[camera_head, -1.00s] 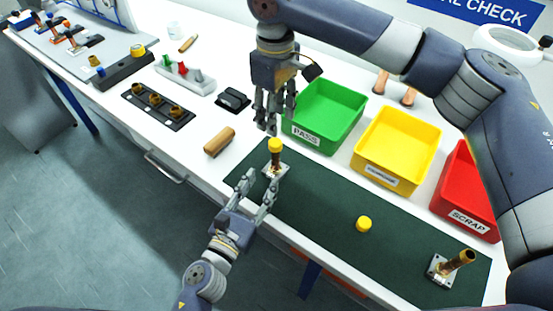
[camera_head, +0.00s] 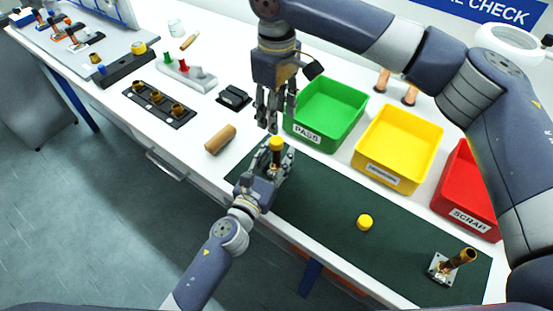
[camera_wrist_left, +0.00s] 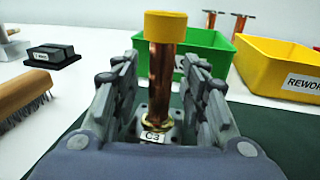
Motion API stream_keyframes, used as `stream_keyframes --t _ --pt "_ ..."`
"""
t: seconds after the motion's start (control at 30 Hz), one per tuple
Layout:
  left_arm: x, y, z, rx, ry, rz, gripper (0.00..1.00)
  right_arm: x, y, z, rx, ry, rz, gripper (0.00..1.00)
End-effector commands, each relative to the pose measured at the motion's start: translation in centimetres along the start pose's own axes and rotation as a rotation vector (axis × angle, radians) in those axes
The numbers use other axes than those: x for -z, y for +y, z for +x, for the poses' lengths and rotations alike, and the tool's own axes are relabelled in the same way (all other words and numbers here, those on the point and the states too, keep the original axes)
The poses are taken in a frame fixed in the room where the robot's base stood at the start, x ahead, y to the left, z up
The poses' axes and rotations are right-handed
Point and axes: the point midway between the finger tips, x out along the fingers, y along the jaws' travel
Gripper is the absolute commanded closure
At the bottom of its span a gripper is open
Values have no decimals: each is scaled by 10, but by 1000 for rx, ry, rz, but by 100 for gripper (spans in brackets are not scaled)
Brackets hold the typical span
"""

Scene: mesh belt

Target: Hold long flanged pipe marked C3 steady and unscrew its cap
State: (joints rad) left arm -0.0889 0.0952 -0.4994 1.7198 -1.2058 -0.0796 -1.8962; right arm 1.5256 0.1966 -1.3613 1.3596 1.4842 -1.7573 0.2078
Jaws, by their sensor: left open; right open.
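The long flanged pipe marked C3 (camera_wrist_left: 160,85) stands upright on its flange on the dark green mat (camera_head: 320,215), with a yellow cap (camera_head: 277,143) on top. The cap also shows in the left wrist view (camera_wrist_left: 165,26). My left gripper (camera_head: 273,160) is open, with its fingers on either side of the copper pipe. In the left wrist view gaps show between the fingers and the pipe. My right gripper (camera_head: 271,118) is open and points down just above the cap. The pipe's lower part is hidden in the head view by my left gripper.
A loose yellow cap (camera_head: 365,222) lies on the mat, and an uncapped flanged pipe (camera_head: 458,260) stands at its right end. Green (camera_head: 345,143), yellow (camera_head: 375,178) and red (camera_head: 455,215) bins stand behind. A wooden-handled brush (camera_head: 220,139) lies left of the mat.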

Motion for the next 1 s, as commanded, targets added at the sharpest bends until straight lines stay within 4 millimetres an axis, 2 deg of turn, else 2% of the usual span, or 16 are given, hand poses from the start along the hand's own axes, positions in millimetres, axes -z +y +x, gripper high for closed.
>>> stream_keyframes --t 0.03,0.07,0.2,0.23,0.47,0.57,0.67,1.0 --pt "0 0 0 0 0 0 60 0 0 0 0 0 0 57" --pt "0 0 0 0 0 0 64 0 0 0 0 0 0 57" --pt "0 0 0 0 0 0 96 0 0 0 0 0 0 57" --pt "0 0 0 0 0 0 100 0 0 0 0 0 0 57" --pt "0 0 0 0 0 0 100 0 0 0 0 0 13 57" --pt "0 0 0 0 0 -1 100 0 0 0 0 0 72 57" --pt "0 0 0 0 1 -1 100 0 0 0 0 0 189 57" --pt "1 0 -1 0 1 0 100 0 -1 0 1 0 794 57"
